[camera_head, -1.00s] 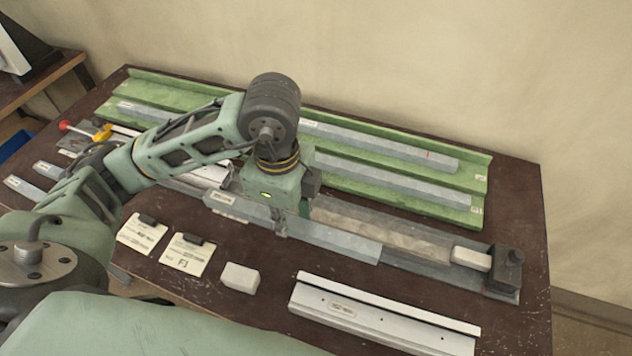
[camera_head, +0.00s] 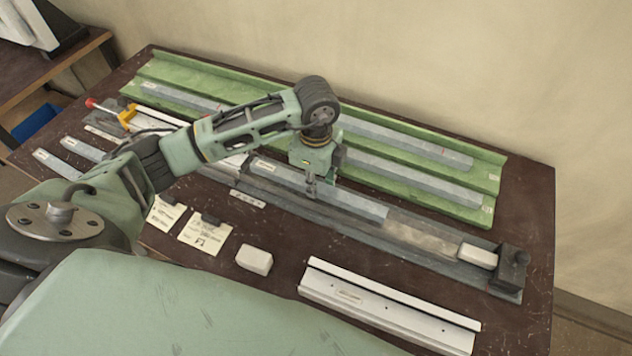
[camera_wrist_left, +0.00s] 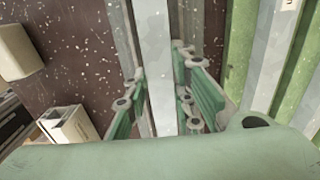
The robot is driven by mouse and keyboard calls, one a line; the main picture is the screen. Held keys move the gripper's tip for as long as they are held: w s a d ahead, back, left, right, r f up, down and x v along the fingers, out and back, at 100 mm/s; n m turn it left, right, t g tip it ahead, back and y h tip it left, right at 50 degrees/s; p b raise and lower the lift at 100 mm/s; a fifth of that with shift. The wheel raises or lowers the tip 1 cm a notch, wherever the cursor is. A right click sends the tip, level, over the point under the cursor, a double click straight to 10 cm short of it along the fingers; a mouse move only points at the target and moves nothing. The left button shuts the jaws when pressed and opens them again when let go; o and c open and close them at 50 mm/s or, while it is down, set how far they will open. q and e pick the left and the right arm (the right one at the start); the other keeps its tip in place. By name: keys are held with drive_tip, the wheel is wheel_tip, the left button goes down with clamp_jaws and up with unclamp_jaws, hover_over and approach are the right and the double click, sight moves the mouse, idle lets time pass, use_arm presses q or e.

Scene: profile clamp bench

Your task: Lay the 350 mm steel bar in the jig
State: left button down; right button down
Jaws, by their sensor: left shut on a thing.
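The grey steel bar (camera_head: 360,204) is held by my left gripper (camera_head: 312,191), whose fingers straddle it near its middle. In the left wrist view the bar (camera_wrist_left: 154,50) runs lengthwise between the two green-padded fingers. The bar lies along the line of the long grey jig (camera_head: 425,258), over its channel. I cannot tell whether it rests on the jig floor or hovers just above. To the right of the bar, a stretch of channel is bare up to a pale block (camera_head: 478,256) and a dark end stop (camera_head: 511,267). My right gripper is not in view.
A green rack (camera_head: 488,209) with more grey bars stands behind the jig. In front are a white rail (camera_head: 390,309), a white block (camera_head: 254,260) and paper cards (camera_head: 205,234). A yellow and red tool (camera_head: 124,115) and short bars (camera_head: 58,164) are at left.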

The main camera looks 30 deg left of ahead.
use_arm(q)
drive_tip(key=shift+f, duration=0.8)
drive_tip(key=shift+s+f+b, duration=0.15)
drive_tip(key=shift+f+b, duration=0.25)
drive_tip(key=shift+f, duration=0.15)
drive_tip(key=c, duration=1.5)
unclamp_jaws()
drive_tip(key=shift+s+d+f, duration=0.1)
drive_tip(key=shift+s+f, duration=0.1)
drive_tip(key=shift+w, duration=0.1)
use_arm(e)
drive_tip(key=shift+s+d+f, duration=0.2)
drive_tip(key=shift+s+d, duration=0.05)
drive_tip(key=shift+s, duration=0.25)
use_arm(q)
drive_tip(key=shift+f, duration=0.1)
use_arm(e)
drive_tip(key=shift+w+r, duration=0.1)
